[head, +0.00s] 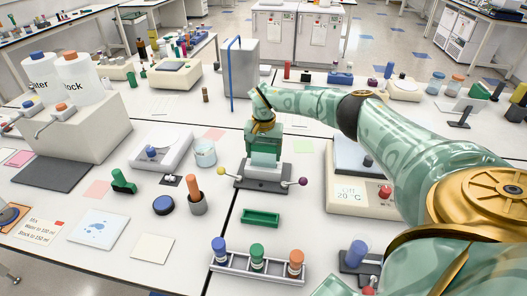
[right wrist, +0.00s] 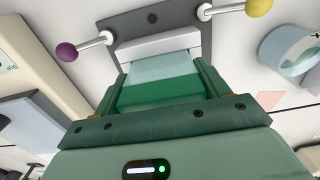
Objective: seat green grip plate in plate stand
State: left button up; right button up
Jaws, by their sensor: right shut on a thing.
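My right gripper (head: 265,147) points down over the plate stand (head: 262,185), a dark grey base with a white block and two side arms ending in a yellow and a purple knob. The right wrist view shows the gripper (right wrist: 161,80) shut on the green grip plate (right wrist: 160,93), its fingers along both sides. The plate has a green grip and a pale translucent part beyond it, which lines up with the stand's white block (right wrist: 158,45). I cannot tell whether plate and block touch. The plate's pale part also shows in the head view (head: 265,160). My left gripper is out of view.
A green tray (head: 261,218) lies in front of the stand, with a rack of capped tubes (head: 233,263) nearer. Bare table lies between these.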

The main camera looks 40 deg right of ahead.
jog(key=shift+f+b, duration=0.85)
jog(key=shift+f, duration=0.5)
jog(key=o, duration=1.2)
jog(key=shift+o, duration=0.2)
jog(key=shift+r, duration=0.15)
notch_tip(320, 180, up, 16)
jog(key=p, duration=0.3)
